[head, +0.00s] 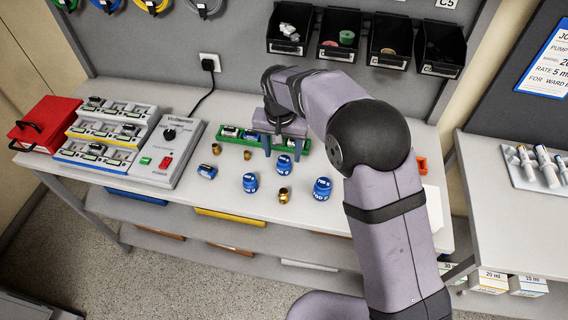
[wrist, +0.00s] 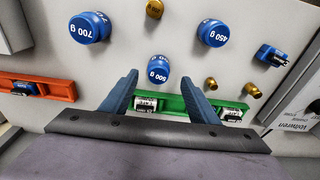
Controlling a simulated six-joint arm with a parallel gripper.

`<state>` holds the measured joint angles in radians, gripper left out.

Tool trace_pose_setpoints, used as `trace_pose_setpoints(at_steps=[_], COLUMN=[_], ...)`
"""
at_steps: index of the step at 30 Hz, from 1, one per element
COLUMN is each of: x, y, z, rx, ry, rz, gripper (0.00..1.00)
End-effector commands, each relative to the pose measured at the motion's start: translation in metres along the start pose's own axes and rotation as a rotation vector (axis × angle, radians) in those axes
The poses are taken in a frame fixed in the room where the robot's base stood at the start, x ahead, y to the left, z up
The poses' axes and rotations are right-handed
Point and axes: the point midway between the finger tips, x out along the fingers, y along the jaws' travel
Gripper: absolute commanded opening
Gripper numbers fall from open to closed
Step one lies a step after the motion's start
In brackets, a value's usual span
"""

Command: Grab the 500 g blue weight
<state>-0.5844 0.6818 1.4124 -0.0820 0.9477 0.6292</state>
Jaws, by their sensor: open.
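The 500 g blue weight (head: 284,164) stands upright on the bench, just in front of a green tray. My gripper (head: 287,152) is open, pointing down over the tray's front edge. Its two fingers (wrist: 161,76) show on either side of the weight with nothing clasped. I cannot tell exactly how far the fingertips are above the bench.
A 700 g blue weight (wrist: 90,28) and a 450 g one (wrist: 213,33) stand nearby. Small brass weights (head: 284,195) are scattered around. The green tray (head: 236,138) holds small modules. A blue module (head: 207,172) lies left.

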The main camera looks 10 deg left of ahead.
Motion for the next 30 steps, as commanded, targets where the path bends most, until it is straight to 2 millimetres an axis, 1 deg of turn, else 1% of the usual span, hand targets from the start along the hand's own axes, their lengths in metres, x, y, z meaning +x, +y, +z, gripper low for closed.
trace_pose_setpoints(at_steps=[5,12,15,19,24,26,27,29,30], x=[0.010,0.040,0.048,0.052,0.052,0.052,0.052,0.052,0.052], y=[0.002,0.003,0.003,0.003,0.003,0.003,0.003,0.003,0.003], z=[0.000,-0.001,-0.001,-0.001,-0.001,-0.001,-0.001,-0.001,-0.001], rx=[0.000,0.000,0.000,0.000,0.000,0.000,0.000,0.000,0.000], ry=[-0.004,-0.003,-0.002,0.000,0.000,0.000,0.000,0.000,0.000], rz=[0.003,0.002,0.002,0.000,0.000,0.000,0.000,0.000,0.000], gripper=[0.55,0.55,0.55,0.55,0.55,0.41,0.31,0.17,0.07])
